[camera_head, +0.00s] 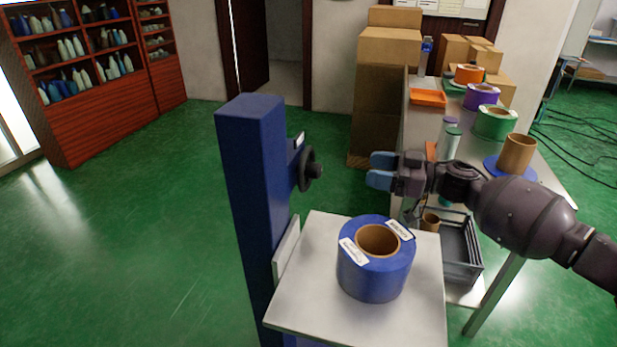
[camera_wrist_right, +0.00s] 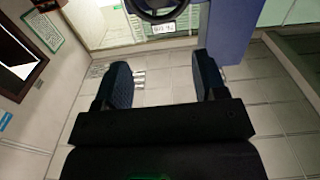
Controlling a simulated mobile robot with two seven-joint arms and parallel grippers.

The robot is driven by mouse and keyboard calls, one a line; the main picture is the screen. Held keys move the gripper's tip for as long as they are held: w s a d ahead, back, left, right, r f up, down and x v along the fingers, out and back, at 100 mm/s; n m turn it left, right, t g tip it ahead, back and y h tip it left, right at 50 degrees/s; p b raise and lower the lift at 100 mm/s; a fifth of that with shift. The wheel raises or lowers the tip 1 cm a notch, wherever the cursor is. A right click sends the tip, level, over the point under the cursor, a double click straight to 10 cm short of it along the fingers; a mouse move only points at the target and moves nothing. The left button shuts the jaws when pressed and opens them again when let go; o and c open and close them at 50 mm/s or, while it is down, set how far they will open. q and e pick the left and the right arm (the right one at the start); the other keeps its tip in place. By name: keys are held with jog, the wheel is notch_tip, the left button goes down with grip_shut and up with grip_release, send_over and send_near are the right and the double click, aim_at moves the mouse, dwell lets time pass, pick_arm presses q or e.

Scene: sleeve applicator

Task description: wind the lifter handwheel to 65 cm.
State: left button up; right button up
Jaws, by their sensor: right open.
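The lifter (camera_head: 252,150) is a tall blue column with a pale platform (camera_head: 310,310) at its side. Its dark handwheel (camera_head: 307,170) is on the column's right face, near a small white label or display (camera_head: 299,140). In the right wrist view the handwheel (camera_wrist_right: 150,12) is at the top edge, partly cut off, with the small display (camera_wrist_right: 164,28) below it, too small to read surely. My right gripper (camera_head: 374,170) is open and empty, to the right of the handwheel and apart from it; its fingers (camera_wrist_right: 163,78) point toward the wheel. My left gripper is not in view.
A blue roll (camera_head: 372,275) with a cardboard core sits on the platform, below my right gripper. A bench (camera_head: 540,165) with coloured rolls and a grey crate (camera_head: 462,255) are at right. Cardboard boxes (camera_head: 385,90) stand behind. The green floor left of the column is clear.

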aim_at(321, 171)
jog(key=w+a+f, duration=0.1)
jog(key=a, duration=0.2)
jog(key=w+a+f+b, duration=0.1)
jog(key=a, duration=0.2)
jog(key=w+a+f+b, duration=0.1)
jog(key=a, duration=0.2)
jog(key=shift+a, duration=0.15)
jog(key=shift+w+a+r, duration=0.2)
jog(key=shift+a, duration=0.5)
jog(key=c, duration=0.9)
